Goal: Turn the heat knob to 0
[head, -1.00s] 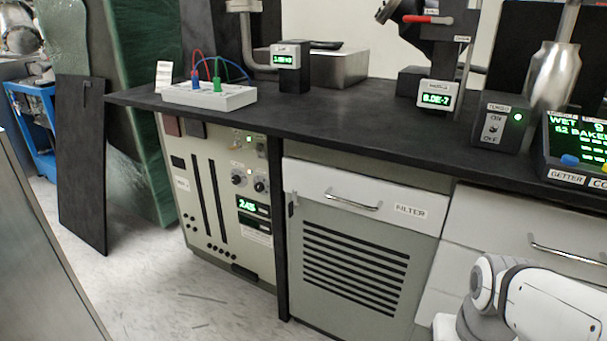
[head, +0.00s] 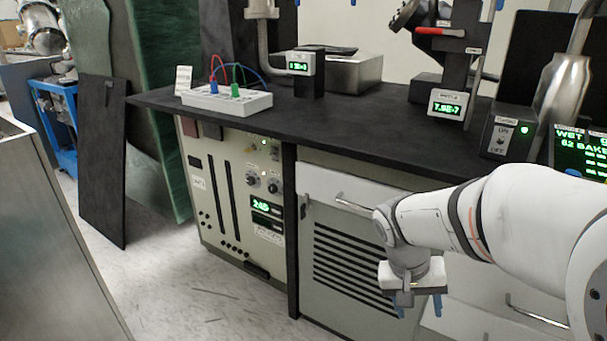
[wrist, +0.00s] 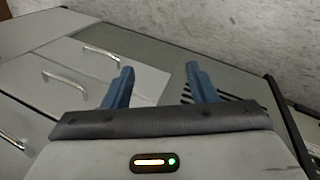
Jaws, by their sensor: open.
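A beige control panel (head: 222,205) at the left end of the counter carries two dark round knobs side by side, a left knob (head: 252,178) and a right knob (head: 273,187). Their labels are too small to read, so I cannot tell which is the heat knob. A green display (head: 266,206) below them seems to read about 245. My gripper (head: 420,306) is in front of the grey louvered cabinet, right of the panel and apart from the knobs. In the wrist view its two blue fingers (wrist: 159,72) are apart with nothing between them.
A black countertop (head: 330,135) overhangs the panel. It holds a white box with coloured cables (head: 227,101). The louvered cabinet (head: 345,265) has a drawer handle (head: 355,205) near my arm. A metal-sided unit (head: 50,240) stands at front left; floor (head: 190,300) between is clear.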

